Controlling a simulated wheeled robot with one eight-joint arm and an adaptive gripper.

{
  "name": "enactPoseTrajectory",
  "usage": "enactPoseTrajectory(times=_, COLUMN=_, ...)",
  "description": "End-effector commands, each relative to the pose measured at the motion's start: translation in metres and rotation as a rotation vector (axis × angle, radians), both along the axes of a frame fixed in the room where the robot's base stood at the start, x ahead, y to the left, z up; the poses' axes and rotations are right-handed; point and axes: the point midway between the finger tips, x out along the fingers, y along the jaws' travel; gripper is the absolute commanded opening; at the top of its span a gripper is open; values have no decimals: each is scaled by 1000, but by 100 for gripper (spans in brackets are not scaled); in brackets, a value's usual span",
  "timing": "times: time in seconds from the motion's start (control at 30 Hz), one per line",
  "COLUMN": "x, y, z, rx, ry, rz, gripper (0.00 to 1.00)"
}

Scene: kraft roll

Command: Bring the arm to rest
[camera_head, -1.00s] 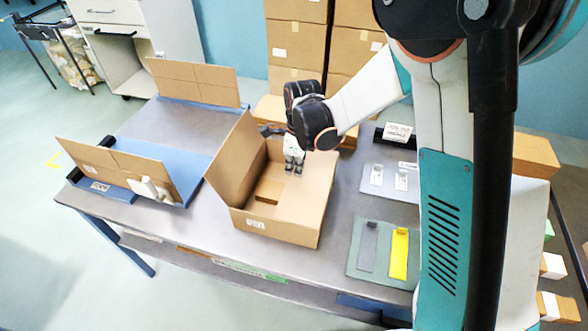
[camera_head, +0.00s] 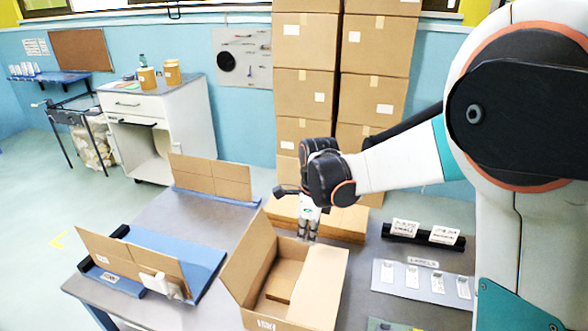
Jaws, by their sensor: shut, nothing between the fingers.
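The fingers are together and hold nothing. The gripper is above the far edge of an open cardboard box (camera_head: 318,288) on the table; I cannot tell its exact height. The arm reaches in from the right, bent at a large elbow.
A small brown piece (camera_head: 281,288) lies inside the box. Two upright cardboard panels on blue plates stand to the left, one nearer (camera_head: 128,258), one farther (camera_head: 211,178). A label board (camera_head: 425,282) lies to the right. Stacked cartons (camera_head: 305,95) stand behind.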

Motion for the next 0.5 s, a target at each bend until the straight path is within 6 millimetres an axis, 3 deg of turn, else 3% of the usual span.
enactPoseTrajectory(times=0.17, x=-11, y=-11, z=14, rx=-2, ry=-40, rz=101, gripper=0)
enactPoseTrajectory(times=0.5, x=-68, y=-55, z=67, rx=-71, ry=-233, rz=602, gripper=0)
